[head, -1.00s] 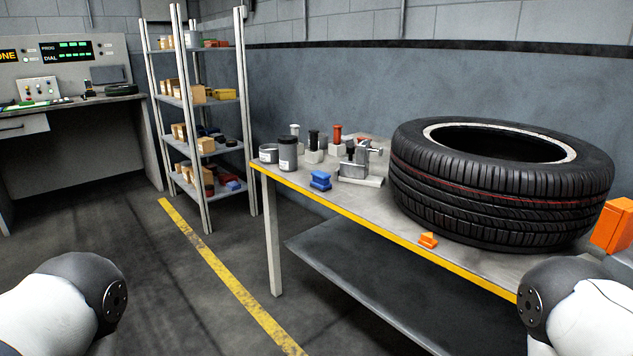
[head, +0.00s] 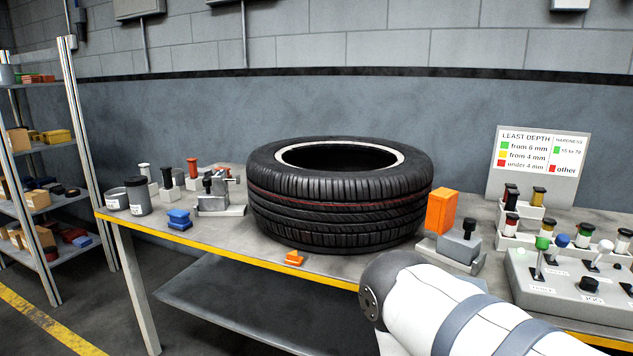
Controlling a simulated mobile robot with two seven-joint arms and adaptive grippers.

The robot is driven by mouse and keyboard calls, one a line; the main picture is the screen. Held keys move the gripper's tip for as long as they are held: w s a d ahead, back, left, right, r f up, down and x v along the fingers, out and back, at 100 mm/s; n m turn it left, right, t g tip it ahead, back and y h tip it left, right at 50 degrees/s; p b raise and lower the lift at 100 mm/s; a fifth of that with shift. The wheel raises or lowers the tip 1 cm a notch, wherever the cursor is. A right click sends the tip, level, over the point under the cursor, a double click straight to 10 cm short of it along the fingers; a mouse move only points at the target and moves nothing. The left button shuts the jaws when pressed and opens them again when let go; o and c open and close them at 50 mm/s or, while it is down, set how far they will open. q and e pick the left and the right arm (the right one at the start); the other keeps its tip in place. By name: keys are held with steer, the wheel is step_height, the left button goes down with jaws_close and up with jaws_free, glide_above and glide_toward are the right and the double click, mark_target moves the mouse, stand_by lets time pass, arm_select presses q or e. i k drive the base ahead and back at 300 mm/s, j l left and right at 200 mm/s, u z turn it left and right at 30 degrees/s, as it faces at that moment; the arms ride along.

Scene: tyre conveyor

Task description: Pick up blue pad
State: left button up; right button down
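The blue pad (head: 179,219) is a small blue block on the left part of the grey table (head: 215,245), near its yellow front edge. It sits just left of a grey metal fixture (head: 219,203). Neither of my grippers shows in the head view. A white and grey link of my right arm is in view at the lower right, in front of the table edge. My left arm is out of view. Nothing is seen touching the blue pad.
A large tyre (head: 340,205) lies on the table middle. A small orange block (head: 294,258) sits before it, an orange box (head: 441,211) to its right. A control box (head: 570,285) is at right, a shelf rack (head: 75,170) at left.

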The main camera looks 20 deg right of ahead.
mark_target(179, 220)
steer(key=i+j+z, duration=0.15)
steer(key=i+j, duration=0.5)
steer(key=i+j+z, duration=0.15)
steer(key=i+j, duration=0.45)
steer(key=j, duration=0.15)
